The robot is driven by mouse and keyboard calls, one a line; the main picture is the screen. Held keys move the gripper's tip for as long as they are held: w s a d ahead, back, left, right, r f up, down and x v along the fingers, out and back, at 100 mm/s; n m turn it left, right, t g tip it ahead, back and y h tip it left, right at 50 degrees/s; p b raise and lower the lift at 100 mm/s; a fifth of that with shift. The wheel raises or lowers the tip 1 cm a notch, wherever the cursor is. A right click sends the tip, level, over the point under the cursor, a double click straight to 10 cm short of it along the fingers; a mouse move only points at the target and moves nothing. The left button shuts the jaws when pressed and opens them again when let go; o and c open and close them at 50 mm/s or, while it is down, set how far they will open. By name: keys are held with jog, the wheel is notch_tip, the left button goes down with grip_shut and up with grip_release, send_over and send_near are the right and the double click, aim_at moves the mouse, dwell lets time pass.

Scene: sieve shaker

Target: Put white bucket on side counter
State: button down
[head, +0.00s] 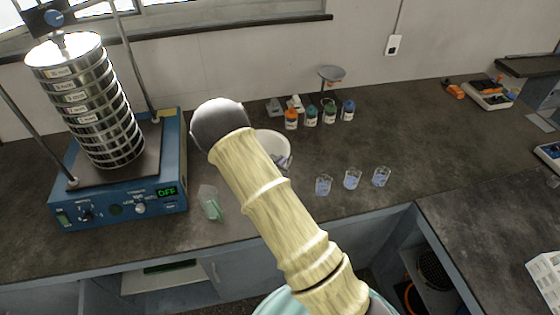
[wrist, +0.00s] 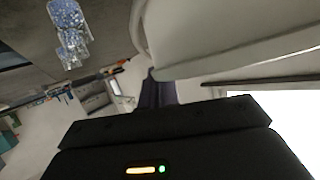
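The white bucket (head: 275,145) stands on the main counter in the head view, partly hidden behind my arm. In the wrist view the bucket (wrist: 225,40) is very close and fills the upper right. My gripper (wrist: 157,90) shows there as a dark finger shape against the bucket's edge; whether it is closed on the wall is unclear. My gripper is hidden by my arm in the head view. The side counter (head: 490,220) is at the right, its near part mostly bare.
A blue sieve shaker (head: 120,195) with a stack of sieves stands at left. A glass beaker (head: 210,202) sits near the front edge. Several small beakers (head: 352,179) stand right of the bucket, with bottles (head: 311,116) and a scale behind. A white item (head: 546,275) lies on the side counter.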

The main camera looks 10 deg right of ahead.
jog(key=c, duration=1.6)
grip_release()
jog(key=shift+c, duration=0.2)
jog(key=shift+r, duration=0.1)
jog(key=b+v, duration=0.2)
jog(key=v, duration=0.9)
jog(key=shift+s+a, duration=0.25)
jog(key=shift+a, duration=0.05)
jog(key=shift+s+r, duration=0.15)
jog(key=shift+a, duration=0.1)
